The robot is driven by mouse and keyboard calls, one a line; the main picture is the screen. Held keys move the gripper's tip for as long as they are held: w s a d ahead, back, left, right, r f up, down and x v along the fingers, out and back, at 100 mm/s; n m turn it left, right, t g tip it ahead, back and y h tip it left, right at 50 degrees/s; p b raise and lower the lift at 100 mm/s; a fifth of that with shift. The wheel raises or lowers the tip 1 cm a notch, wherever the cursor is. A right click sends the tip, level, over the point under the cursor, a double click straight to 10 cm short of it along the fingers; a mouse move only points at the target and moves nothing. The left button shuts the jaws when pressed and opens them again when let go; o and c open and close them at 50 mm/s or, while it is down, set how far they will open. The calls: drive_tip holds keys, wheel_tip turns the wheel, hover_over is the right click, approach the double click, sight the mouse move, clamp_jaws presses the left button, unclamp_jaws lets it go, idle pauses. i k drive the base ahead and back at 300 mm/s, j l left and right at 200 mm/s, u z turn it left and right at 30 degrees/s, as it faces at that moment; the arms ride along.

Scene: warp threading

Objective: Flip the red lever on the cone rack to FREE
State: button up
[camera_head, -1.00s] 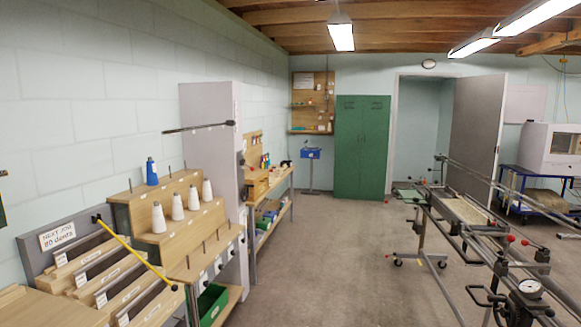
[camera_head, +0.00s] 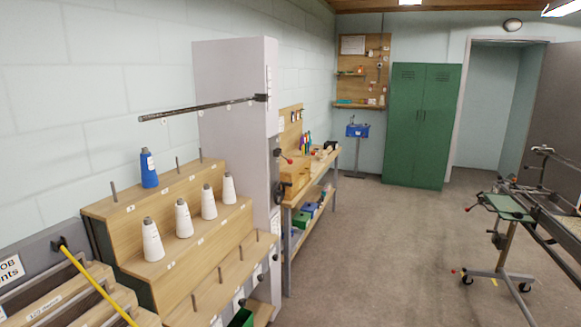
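The stepped wooden cone rack (camera_head: 212,252) stands at the left. A blue cone (camera_head: 148,170) is on its top step, and several white cones (camera_head: 152,242) stand on the middle step. Thin bare pegs rise from the top and lower steps. A small red-tipped handle (camera_head: 287,160) shows at the right edge of the tall grey cabinet behind the rack; I cannot tell whether it is the rack's lever. No FREE marking can be read. My gripper is not in view.
A dark rod (camera_head: 200,110) juts left from the grey cabinet (camera_head: 235,75) above the rack. A wooden workbench (camera_head: 328,160) runs behind it. A green locker (camera_head: 421,125) stands at the back. A metal frame (camera_head: 510,235) is at the right. The middle floor is clear.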

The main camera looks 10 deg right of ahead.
sight(289, 161)
drive_tip(key=i+l, duration=0.2)
drive_tip(key=i, duration=0.35)
drive_tip(key=i+j, duration=0.15)
drive_tip(key=i, duration=0.35)
drive_tip(key=i+j, duration=0.2)
drive_tip(key=i, duration=0.3)
drive_tip(key=i+j+u, duration=0.1)
drive_tip(key=i, duration=0.4)
drive_tip(key=i+j, duration=0.2)
drive_tip(key=i, duration=0.3)
